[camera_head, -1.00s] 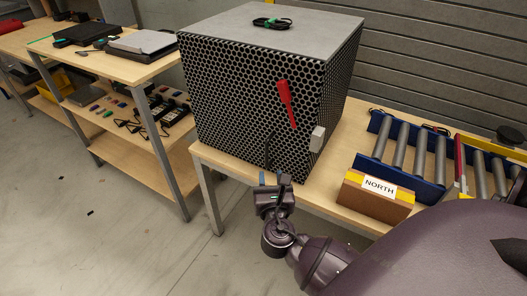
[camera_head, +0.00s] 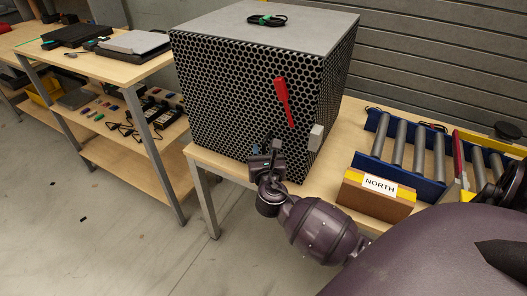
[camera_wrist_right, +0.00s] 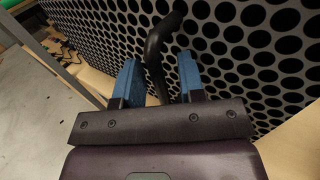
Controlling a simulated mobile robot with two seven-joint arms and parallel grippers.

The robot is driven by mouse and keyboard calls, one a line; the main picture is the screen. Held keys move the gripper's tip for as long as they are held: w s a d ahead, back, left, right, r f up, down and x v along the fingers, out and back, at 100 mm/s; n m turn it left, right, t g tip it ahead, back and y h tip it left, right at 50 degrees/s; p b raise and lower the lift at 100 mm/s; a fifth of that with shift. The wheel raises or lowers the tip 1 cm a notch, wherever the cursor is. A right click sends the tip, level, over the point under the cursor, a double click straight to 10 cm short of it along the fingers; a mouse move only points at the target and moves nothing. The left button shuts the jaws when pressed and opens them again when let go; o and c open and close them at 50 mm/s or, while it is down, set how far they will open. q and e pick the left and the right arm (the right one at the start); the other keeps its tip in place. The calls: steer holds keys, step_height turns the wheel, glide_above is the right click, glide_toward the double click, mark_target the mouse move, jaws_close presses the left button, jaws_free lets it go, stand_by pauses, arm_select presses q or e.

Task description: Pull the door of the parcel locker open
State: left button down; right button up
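The parcel locker (camera_head: 245,100) is a large box with a grey top and dark honeycomb-perforated sides, standing on a wooden table. Its front is flush with the box, with no gap visible. A red lever (camera_head: 284,102) sits on the front, tilted. My right gripper (camera_head: 264,149) is at the low part of the front. In the right wrist view its two blue fingers (camera_wrist_right: 160,82) are open, one on each side of a black bar-like handle (camera_wrist_right: 155,55), with gaps visible on both sides. In the head view the gripper hides the handle. My left gripper is not in view.
A small grey block (camera_head: 316,137) is at the locker's front right edge. Right of it stand a brown box labelled NORTH (camera_head: 374,193) and a blue roller conveyor (camera_head: 432,184).

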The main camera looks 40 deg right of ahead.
jaws_close()
steer(key=shift+a, duration=0.1)
